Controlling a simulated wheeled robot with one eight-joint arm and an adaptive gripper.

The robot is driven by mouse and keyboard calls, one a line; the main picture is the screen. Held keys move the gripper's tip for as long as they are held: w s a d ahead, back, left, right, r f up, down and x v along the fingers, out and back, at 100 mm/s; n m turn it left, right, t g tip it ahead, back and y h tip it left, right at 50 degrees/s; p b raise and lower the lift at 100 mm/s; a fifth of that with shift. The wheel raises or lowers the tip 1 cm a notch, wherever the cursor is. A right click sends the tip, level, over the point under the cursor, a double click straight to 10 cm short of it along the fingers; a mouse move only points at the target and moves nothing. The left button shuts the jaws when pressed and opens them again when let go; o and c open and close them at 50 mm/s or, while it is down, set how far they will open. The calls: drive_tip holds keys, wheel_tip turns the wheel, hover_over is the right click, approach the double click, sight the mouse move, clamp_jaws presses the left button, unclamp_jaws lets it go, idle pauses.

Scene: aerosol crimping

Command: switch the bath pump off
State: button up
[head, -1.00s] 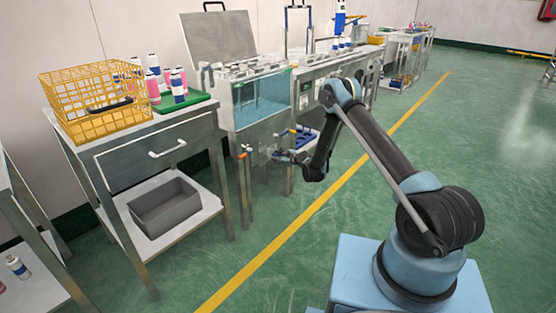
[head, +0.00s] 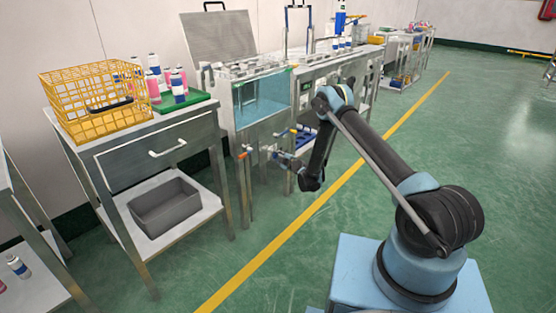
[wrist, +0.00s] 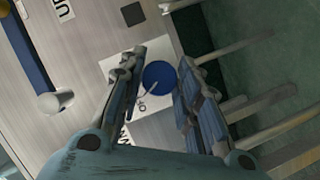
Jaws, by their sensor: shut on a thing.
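The bath pump's switch appears to be the blue round knob (wrist: 158,77) with a white pointer line, on a white plate (wrist: 151,126) with partly hidden lettering. In the wrist view it sits between the two fingers of my gripper (wrist: 160,70), which are closed in on it from both sides. In the head view my gripper (head: 280,157) is at the front panel of the water bath (head: 262,98), low under the tank. The knob is too small and covered to make out there. The exact finger contact is hard to see.
A steel table (head: 100,147) with a yellow wire basket (head: 75,100) and a green tray (head: 190,104) of cans stands left of the bath. Orange-handled pipework (head: 243,155) is just left of my gripper. The green floor to the right is clear.

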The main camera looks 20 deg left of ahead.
drive_tip(key=shift+s+a, duration=0.1)
drive_tip(key=shift+s, duration=0.05)
drive_tip(key=o, duration=1.1)
drive_tip(key=shift+f, duration=0.1)
drive_tip(key=shift+c, duration=0.2)
